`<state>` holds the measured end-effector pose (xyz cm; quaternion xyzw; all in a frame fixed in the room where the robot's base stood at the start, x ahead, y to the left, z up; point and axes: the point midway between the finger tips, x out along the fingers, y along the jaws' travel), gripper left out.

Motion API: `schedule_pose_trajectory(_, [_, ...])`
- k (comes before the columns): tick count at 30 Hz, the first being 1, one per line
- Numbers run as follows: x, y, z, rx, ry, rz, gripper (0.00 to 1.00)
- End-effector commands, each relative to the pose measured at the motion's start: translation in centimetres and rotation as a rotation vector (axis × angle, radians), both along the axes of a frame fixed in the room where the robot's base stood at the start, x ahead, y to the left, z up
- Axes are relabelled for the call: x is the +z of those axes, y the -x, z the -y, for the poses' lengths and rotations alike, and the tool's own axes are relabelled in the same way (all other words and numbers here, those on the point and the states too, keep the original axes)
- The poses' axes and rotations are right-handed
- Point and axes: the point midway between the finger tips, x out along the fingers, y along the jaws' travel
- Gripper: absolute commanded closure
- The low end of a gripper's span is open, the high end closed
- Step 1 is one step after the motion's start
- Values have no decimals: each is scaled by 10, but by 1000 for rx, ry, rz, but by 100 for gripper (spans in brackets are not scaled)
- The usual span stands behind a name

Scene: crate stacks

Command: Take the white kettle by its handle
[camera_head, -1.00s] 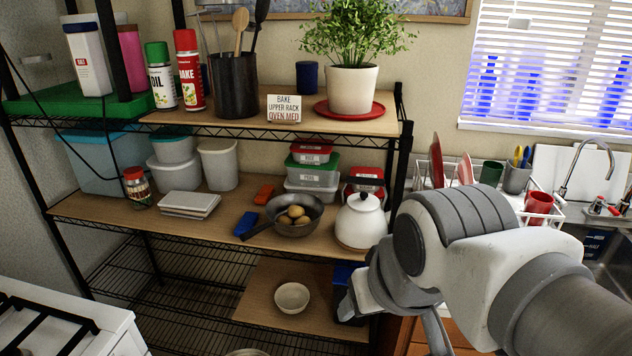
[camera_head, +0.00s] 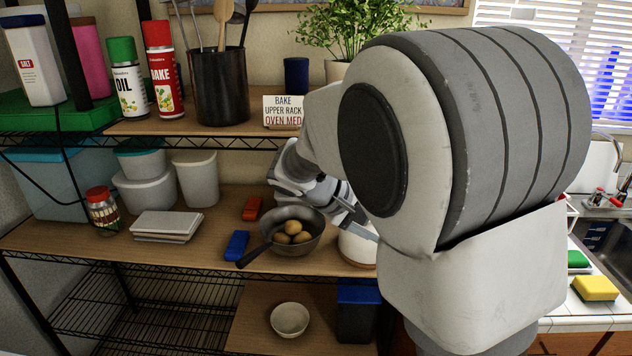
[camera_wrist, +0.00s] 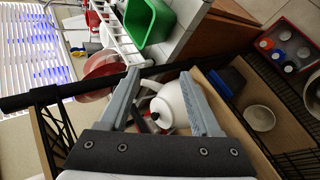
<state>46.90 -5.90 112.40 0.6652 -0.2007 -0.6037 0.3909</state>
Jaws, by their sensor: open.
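The white kettle (camera_head: 354,248) stands at the right end of the middle shelf, its lower part pale brown. My arm hides most of it in the head view. My gripper (camera_head: 362,222) is in front of and above it there. In the wrist view the kettle (camera_wrist: 171,104) shows between the two fingers of my gripper (camera_wrist: 160,74), which are open and apart. A dark part near its lid may be the knob or handle; I cannot tell which. No grip on the kettle shows.
A pan (camera_head: 291,232) with round brown items sits just left of the kettle. The upper shelf with a sign (camera_head: 284,111) is above. A black rack post (camera_wrist: 80,92) crosses the wrist view near the fingers. A green container (camera_wrist: 148,22) stands beyond.

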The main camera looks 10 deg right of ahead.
Motion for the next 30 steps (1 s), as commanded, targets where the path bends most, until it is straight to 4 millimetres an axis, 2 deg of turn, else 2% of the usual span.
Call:
schedule_pose_trajectory(1, [-9,-18,-7,28,74,-4,36])
schedule_pose_trajectory(3, [-14,-40,-15,63,174,5,36])
schedule_pose_trajectory(9, [-25,-93,-49,173,420,58,36])
schedule_pose_trajectory(13, [-29,-114,-69,228,521,91,36])
schedule_pose_trajectory(17, [-31,-124,-78,256,571,109,36])
schedule_pose_trajectory(20, [-32,-129,-73,260,581,114,36])
schedule_pose_trajectory(30, [-40,-161,-9,258,580,111,36])
